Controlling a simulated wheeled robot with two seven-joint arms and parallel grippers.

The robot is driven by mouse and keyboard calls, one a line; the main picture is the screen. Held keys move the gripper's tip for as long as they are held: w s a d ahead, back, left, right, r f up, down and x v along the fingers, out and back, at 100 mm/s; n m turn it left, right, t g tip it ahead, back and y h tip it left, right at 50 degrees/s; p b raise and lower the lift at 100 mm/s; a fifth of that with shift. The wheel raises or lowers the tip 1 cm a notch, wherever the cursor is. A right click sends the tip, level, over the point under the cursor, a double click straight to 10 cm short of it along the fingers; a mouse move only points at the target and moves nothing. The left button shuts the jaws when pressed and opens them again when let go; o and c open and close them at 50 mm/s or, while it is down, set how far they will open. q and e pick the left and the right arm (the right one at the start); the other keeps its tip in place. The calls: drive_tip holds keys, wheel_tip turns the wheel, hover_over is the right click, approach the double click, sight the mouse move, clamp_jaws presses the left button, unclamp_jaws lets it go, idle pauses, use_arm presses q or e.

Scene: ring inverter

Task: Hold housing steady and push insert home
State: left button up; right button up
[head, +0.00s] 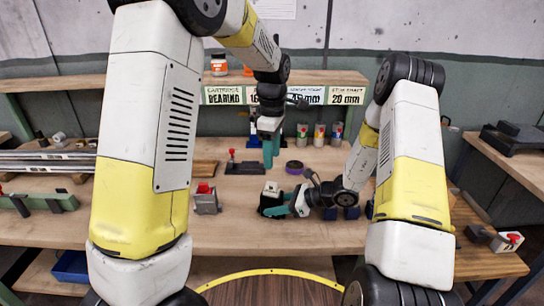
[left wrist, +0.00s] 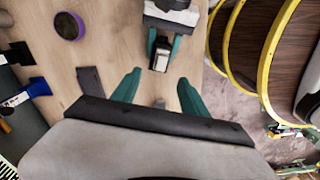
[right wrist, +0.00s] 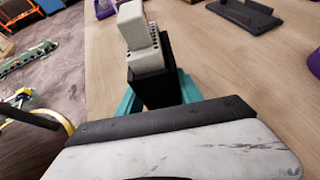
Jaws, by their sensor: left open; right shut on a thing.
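The black housing (head: 271,205) is near the front edge of the bench, gripped in my right gripper (head: 291,206). The pale grey insert (head: 271,188) stands up out of its top. In the right wrist view the insert (right wrist: 139,35), stepped and with small holes in its side, sticks well above the dark housing (right wrist: 156,78); how deep it sits is hidden. The right fingers (right wrist: 157,92) flank the housing. My left gripper (head: 270,150) points down behind the housing, apart from it.
A purple ring (head: 294,167) and a black fixture with a red knob (head: 245,167) lie behind the housing. A grey clamp with a red top (head: 206,199) stands to its left. A labelled shelf (head: 265,96) crosses the back. Bare bench (head: 240,230) lies in front.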

sight(272, 183)
use_arm(q)
drive_tip(key=c, duration=0.4)
drive_tip(key=shift+s+f+m, duration=0.1)
drive_tip(key=shift+f+m, duration=0.3)
drive_tip(key=shift+m, duration=0.7)
drive_tip(key=c, duration=0.7)
drive_tip(key=shift+f+m, duration=0.3)
drive_tip(key=shift+m, duration=0.5)
drive_tip(key=shift+f, duration=2.95)
